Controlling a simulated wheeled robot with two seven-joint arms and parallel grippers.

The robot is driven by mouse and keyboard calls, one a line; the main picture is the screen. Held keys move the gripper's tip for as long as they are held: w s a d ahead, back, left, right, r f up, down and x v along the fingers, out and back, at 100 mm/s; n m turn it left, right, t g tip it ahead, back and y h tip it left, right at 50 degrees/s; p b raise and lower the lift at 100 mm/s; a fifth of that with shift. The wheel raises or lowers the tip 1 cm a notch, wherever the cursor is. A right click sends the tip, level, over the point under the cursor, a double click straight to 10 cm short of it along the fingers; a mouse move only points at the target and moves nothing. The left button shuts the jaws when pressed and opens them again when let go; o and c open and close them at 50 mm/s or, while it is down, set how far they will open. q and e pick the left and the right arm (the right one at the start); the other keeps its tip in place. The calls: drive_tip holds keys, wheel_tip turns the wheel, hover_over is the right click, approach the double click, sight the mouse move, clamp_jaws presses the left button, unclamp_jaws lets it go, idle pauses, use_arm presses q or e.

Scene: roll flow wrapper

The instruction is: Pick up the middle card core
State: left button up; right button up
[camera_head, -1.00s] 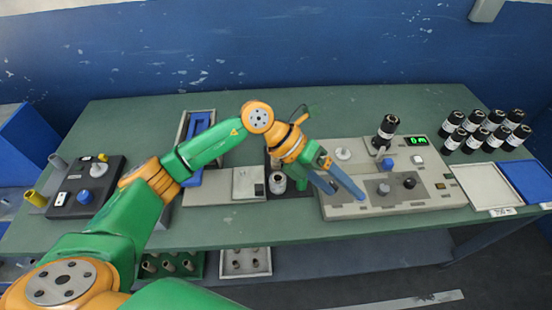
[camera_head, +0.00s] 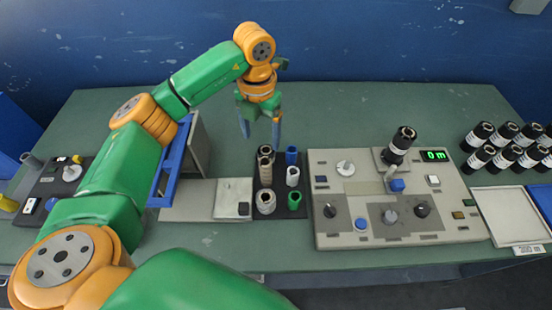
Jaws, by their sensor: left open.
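The black rack (camera_head: 277,211) holds two columns of upright cores. In its left column stand several tan-grey card cores, the middle card core (camera_head: 265,170) close in front of the rearmost one (camera_head: 265,151), and the front one (camera_head: 265,202) a little apart. The right column has a blue core (camera_head: 291,155), a white core (camera_head: 292,176) and a green core (camera_head: 294,200). My left gripper (camera_head: 261,138) points down with its two blue fingers apart and empty, just behind and above the left column in the picture. My right gripper is not in view.
A control panel (camera_head: 330,238) with knobs, a black roll (camera_head: 400,143) and a green display stands right of the rack. Several black rolls (camera_head: 484,133) lie at the far right beside a white tray (camera_head: 510,214). A blue frame (camera_head: 165,175) is on the left. The back of the table is clear.

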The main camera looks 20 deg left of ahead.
sight(265, 164)
use_arm(q)
wheel_tip(265, 164, down, 7)
drive_tip(key=b, duration=0.6)
drive_tip(key=shift+w+f, duration=0.1)
drive_tip(key=shift+f, duration=0.5)
drive_tip(key=f, duration=0.1)
drive_tip(key=f+p, duration=0.1)
drive_tip(key=f, duration=0.1)
drive_tip(key=f+p, duration=0.1)
drive_tip(key=f, duration=0.1)
drive_tip(key=shift+s+d+f, duration=0.2)
drive_tip(key=shift+d+f, duration=0.05)
drive_tip(key=shift+d, duration=0.05)
drive_tip(key=shift+f, duration=0.25)
clamp_jaws()
